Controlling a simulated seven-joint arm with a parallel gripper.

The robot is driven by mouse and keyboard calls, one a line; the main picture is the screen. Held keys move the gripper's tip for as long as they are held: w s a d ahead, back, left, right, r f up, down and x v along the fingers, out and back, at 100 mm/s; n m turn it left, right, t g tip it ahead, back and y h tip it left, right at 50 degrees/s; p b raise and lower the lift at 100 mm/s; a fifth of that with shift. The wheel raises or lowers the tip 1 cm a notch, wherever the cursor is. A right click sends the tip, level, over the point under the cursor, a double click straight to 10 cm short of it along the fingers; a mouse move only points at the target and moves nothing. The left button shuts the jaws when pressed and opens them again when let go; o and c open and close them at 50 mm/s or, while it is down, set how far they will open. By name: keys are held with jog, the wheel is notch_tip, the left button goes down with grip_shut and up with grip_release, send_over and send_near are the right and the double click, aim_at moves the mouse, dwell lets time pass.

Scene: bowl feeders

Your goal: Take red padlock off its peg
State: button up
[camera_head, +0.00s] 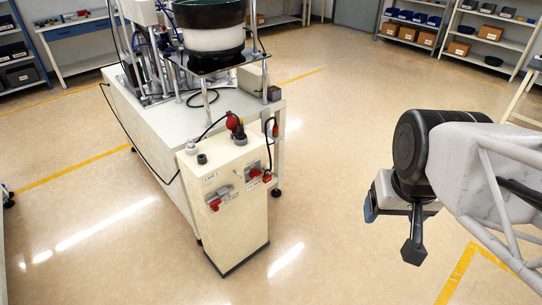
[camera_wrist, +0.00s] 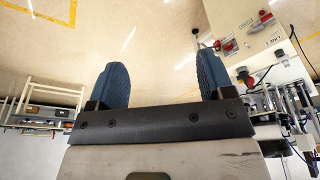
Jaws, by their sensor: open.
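Several small red parts show on the cream control cabinet, too small to tell surely which is the red padlock. One red piece (camera_head: 214,202) is low on the front's left, and another (camera_head: 254,173) is on its right. A further red piece (camera_head: 266,178) hangs at the right edge. I cannot make out a peg. The wrist view shows red parts on the cabinet face too, one of them (camera_wrist: 231,46) near my right finger in the picture. My gripper (camera_wrist: 162,80) is open and empty, with blue fingers apart. In the head view it is well right of the cabinet, over floor.
The cabinet (camera_head: 231,235) stands before a white machine table (camera_head: 150,125) with a bowl feeder (camera_head: 210,30). Shelves with bins (camera_head: 470,30) line the back. The floor between cabinet and arm is clear.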

aim_at(269, 178)
jog(key=w+a+f+n+t, duration=0.15)
jog(key=w+f, duration=0.25)
jog(key=w, duration=0.9)
jog(key=w+a+f+n+t, duration=0.15)
jog(key=w+f, duration=0.25)
jog(key=w, duration=0.9)
jog(key=w+a+f+n+t, duration=0.1)
jog(key=w+a+f+t, duration=0.3)
jog(key=w, duration=1)
jog(key=w+a+f+n+y, duration=0.1)
jog(key=w+a+f+y, duration=0.15)
jog(key=w+f, duration=0.5)
jog(key=w+a+f+n+y, duration=0.2)
jog(key=w+a+f, duration=0.25)
jog(key=f, duration=0.55)
jog(key=w+a+f+n+y, duration=0.1)
jog(key=a+f, duration=0.3)
jog(key=f, duration=0.5)
jog(key=w+a+f+n+y, duration=0.1)
jog(key=a+f+y, duration=0.3)
jog(key=f, duration=0.5)
jog(key=shift+w+f, duration=0.4)
jog(key=shift+x, duration=1.25)
